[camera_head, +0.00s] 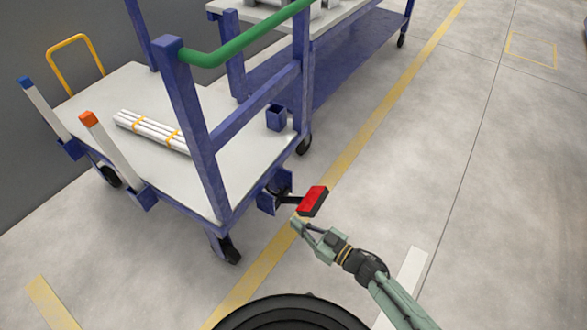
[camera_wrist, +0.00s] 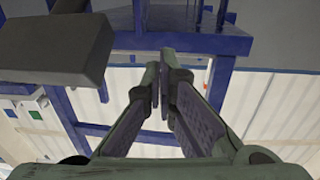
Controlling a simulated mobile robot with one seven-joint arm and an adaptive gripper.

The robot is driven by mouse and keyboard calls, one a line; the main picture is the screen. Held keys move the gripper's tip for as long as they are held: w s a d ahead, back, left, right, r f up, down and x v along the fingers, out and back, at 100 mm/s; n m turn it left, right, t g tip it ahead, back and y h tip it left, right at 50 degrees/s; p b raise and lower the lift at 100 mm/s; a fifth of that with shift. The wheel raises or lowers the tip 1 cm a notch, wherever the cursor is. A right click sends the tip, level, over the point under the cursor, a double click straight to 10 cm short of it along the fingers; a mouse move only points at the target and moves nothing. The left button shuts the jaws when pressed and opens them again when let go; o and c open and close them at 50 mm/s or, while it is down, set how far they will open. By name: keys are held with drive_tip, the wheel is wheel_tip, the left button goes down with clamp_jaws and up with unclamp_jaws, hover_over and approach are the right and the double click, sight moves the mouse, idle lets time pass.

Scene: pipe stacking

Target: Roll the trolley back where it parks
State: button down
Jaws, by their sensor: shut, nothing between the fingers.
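The trolley (camera_head: 95,90) has a pale deck, a blue frame and a green push handle (camera_head: 245,40); it stands at the left, by the dark wall. A red pedal (camera_head: 312,201) on a dark lever sticks out from its near right side. My gripper (camera_head: 296,222) is shut and empty just below the pedal in the head view; whether it touches the pedal I cannot tell. In the wrist view my gripper (camera_wrist: 160,75) has its fingertips together, with blue frame bars (camera_wrist: 190,42) behind them and a dark block (camera_wrist: 55,48) at upper left, probably the pedal's underside.
A bundle of white pipes (camera_head: 150,132) lies on the deck between posts, one orange-tipped (camera_head: 105,145). A second blue rack (camera_head: 340,55) stands behind the trolley. A yellow floor line (camera_head: 365,135) runs past the trolley's right side. The floor at right is clear.

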sight(256, 196)
drive_tip(key=b+x, duration=0.1)
drive_tip(key=x, duration=1.2)
drive_tip(key=shift+w+a+f, duration=0.1)
drive_tip(key=shift+a+f, duration=0.05)
